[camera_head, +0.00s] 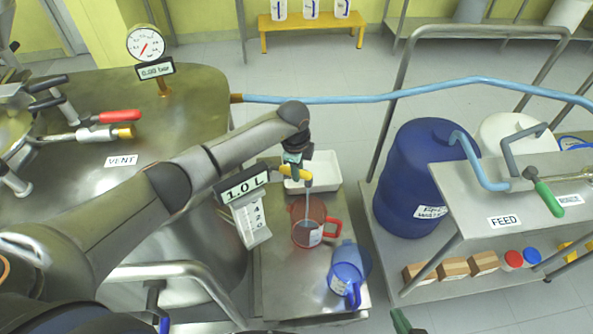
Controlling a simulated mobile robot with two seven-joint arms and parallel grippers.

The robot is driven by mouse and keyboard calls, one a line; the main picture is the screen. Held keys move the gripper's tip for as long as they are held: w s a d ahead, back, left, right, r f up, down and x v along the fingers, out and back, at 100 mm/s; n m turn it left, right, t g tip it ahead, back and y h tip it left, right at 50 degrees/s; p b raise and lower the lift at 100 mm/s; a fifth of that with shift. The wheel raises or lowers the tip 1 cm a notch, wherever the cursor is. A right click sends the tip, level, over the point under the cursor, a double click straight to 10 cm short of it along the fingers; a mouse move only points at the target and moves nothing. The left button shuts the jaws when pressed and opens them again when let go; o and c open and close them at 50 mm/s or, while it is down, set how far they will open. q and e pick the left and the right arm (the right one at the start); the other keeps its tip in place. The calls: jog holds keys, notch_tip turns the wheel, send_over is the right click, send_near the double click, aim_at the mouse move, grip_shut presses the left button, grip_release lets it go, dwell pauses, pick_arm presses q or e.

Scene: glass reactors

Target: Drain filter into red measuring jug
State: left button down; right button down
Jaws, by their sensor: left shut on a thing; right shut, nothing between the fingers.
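My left arm reaches in from the lower left, and my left gripper (293,160) points down at the filter's outlet. It is shut on the yellow valve handle (300,175); the fingertips are small and partly hidden. The red measuring jug (316,212) stands upright on the steel shelf just below the outlet, its handle to the right. A thin pale line runs down from the outlet into the jug, and the jug's inside shows some bluish-grey liquid. A display (242,184) beside the outlet reads 1.0 L.
A blue jug (347,268) stands right of the red one, close to it. A white tray (322,168) lies behind. A steel vessel with a gauge (146,43) fills the left. A blue drum (415,170) and a FEED bench (475,205) stand at right.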

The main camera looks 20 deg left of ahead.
pick_arm(q)
jog(key=shift+w+r, duration=0.1)
dwell(0.3)
jog(key=c, duration=0.6)
grip_release()
jog(key=shift+c, duration=0.2)
notch_tip(320, 180, up, 12)
jog(key=s+p, duration=0.1)
jog(key=s, duration=0.1)
jog(key=shift+r+p, duration=0.15)
jog(key=shift+p, duration=0.2)
jog(key=shift+c, duration=0.2)
